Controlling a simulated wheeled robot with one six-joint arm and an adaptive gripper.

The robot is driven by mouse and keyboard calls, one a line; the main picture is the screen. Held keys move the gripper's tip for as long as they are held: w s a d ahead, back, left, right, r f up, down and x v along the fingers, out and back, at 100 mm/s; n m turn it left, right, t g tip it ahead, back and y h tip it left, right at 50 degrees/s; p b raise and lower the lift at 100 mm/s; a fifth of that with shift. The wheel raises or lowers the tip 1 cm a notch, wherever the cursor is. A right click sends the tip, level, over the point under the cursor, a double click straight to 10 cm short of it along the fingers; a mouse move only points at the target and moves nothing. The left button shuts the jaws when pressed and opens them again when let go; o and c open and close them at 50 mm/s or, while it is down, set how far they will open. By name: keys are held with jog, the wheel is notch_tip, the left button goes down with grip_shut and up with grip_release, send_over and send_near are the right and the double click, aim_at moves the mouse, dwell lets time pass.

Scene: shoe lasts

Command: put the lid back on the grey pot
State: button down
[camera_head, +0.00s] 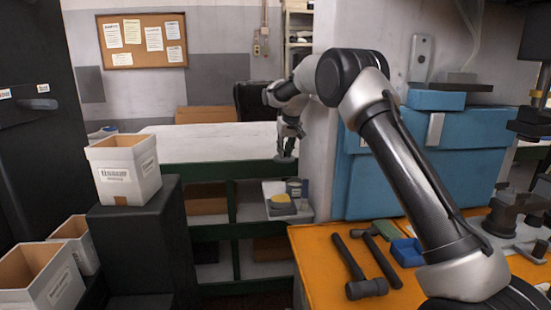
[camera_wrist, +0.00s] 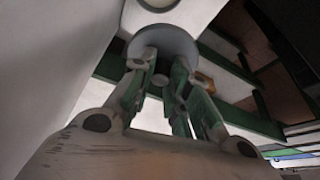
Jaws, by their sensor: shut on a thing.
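My gripper (camera_head: 287,146) reaches out past the wall corner at the middle of the head view, pointing down. Its fingers (camera_wrist: 165,85) are closed on the knob of a grey round lid (camera_wrist: 178,40), which fills the space beyond the fingertips in the wrist view. In the head view the lid (camera_head: 285,159) shows as a thin disc under the fingers, in the air. A small dark grey pot (camera_head: 293,187) seems to stand on the pale shelf below the lid; it is too small to make out its rim. The lid and pot are apart.
A yellow block (camera_head: 281,199) lies on the pale shelf (camera_head: 273,186) near the pot. A long white counter (camera_head: 215,142) lies left of my gripper. The wall corner (camera_head: 322,150) stands close on the right. Hammers (camera_head: 363,288) lie on the orange bench (camera_head: 318,262) in front.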

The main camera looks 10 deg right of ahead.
jog(key=shift+s+d+f+m+h, duration=0.3)
jog(key=shift+s+d+f+m, duration=0.4)
jog(key=shift+f, duration=0.7)
jog(key=shift+s+d+f+m+h, duration=0.3)
jog(key=shift+s+d+f+m, duration=0.4)
jog(key=shift+f, duration=0.75)
jog(key=shift+s+d+f+m+h, duration=0.35)
jog(key=shift+s+f+m, duration=0.2)
jog(key=shift+f+m, duration=0.6)
jog(key=shift+f+n, duration=0.25)
jog(key=shift+f, duration=0.2)
jog(key=c, duration=0.8)
grip_release()
jog(key=shift+r, duration=0.1)
jog(key=shift+c, duration=0.3)
